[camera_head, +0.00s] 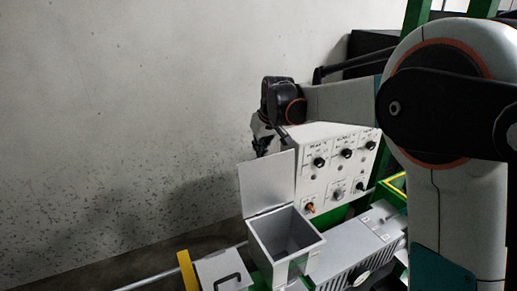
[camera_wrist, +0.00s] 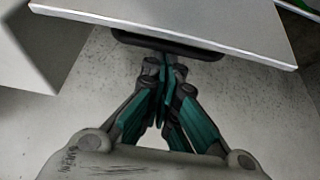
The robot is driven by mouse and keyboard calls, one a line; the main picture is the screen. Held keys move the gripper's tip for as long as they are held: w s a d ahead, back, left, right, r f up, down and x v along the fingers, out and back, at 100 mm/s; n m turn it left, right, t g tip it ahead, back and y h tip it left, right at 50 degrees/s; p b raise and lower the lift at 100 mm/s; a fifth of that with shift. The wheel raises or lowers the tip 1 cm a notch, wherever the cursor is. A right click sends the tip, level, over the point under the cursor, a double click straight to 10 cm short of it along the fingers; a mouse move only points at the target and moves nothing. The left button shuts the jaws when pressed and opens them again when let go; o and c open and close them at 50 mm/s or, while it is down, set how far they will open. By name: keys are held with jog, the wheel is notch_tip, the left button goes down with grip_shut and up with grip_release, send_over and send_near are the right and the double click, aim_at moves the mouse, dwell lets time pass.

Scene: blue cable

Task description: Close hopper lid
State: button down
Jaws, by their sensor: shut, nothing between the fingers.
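The hopper (camera_head: 302,265) is an open-topped grey box near the lower middle of the head view. Its flat grey lid (camera_head: 267,183) stands up, roughly upright, from the far left rim, so the hopper is open. My gripper (camera_head: 261,146) is behind the lid's upper edge, partly hidden by my wrist and the lid. In the wrist view, my gripper (camera_wrist: 165,75) has its fingertips together and empty, close to a black handle (camera_wrist: 170,44) on the lid panel (camera_wrist: 190,20). I cannot tell whether the fingertips touch the handle.
A white control panel (camera_head: 330,138) with several black knobs stands right behind the hopper. A grey cover with a black handle (camera_head: 227,281) and a yellow bar (camera_head: 187,270) are to the left. A ribbed grey housing (camera_head: 345,250) lies right. Bare wall and floor are left.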

jog(key=shift+s+d+r, duration=0.1)
jog(key=shift+s+d, duration=0.05)
jog(key=shift+s, duration=0.2)
